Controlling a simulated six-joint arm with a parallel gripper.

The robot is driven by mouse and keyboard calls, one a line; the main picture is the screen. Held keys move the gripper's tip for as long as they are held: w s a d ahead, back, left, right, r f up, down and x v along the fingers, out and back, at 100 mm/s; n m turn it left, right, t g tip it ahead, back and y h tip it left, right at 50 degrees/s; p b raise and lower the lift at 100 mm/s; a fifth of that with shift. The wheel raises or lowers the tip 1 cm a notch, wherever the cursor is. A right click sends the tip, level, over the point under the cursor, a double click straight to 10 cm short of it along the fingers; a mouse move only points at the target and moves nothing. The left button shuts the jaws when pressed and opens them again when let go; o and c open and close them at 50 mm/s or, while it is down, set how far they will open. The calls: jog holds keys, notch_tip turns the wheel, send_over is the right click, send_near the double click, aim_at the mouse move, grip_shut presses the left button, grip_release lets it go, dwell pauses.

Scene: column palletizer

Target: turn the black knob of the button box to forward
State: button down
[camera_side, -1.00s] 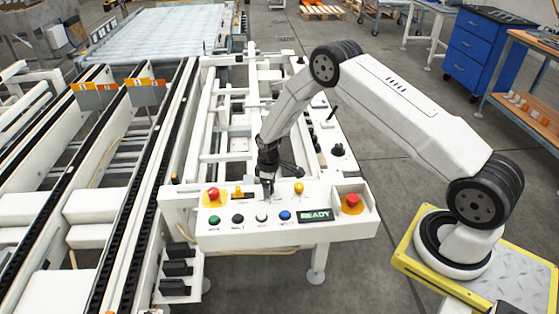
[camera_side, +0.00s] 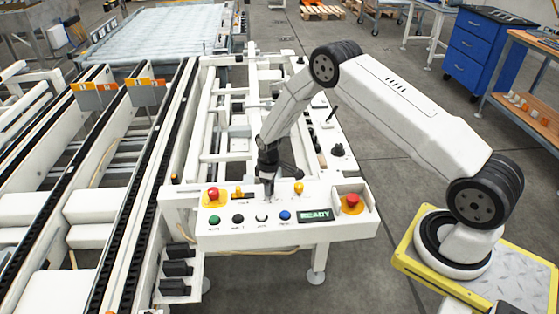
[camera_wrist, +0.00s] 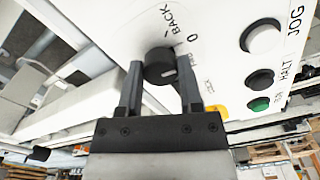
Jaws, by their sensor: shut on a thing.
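The button box (camera_side: 345,230) is a white panel at the front of the conveyor frame in the side view. My gripper (camera_side: 268,194) points down onto its back middle part. In the wrist view, my gripper (camera_wrist: 158,68) has one finger on each side of the round black knob (camera_wrist: 160,64) and is shut on it. The panel beside the knob is marked BACK, 0 and a small, partly hidden label that looks like FWD. A small pale mark shows on the knob's lower right edge, towards that small label. The knob is hidden in the side view.
Red mushroom buttons stand at the left (camera_side: 213,195) and right (camera_side: 351,202) of the box. A green button (camera_side: 214,221), a blue button (camera_side: 285,216) and a READY display (camera_side: 315,216) line the front. A yellow lamp (camera_side: 299,187) stands right of my gripper.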

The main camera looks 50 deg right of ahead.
jog(key=m, duration=0.4)
jog(key=shift+m, duration=2.1)
jog(key=shift+c, duration=1.3)
grip_release()
jog(key=shift+r, duration=0.1)
jog(key=shift+r, duration=3.8)
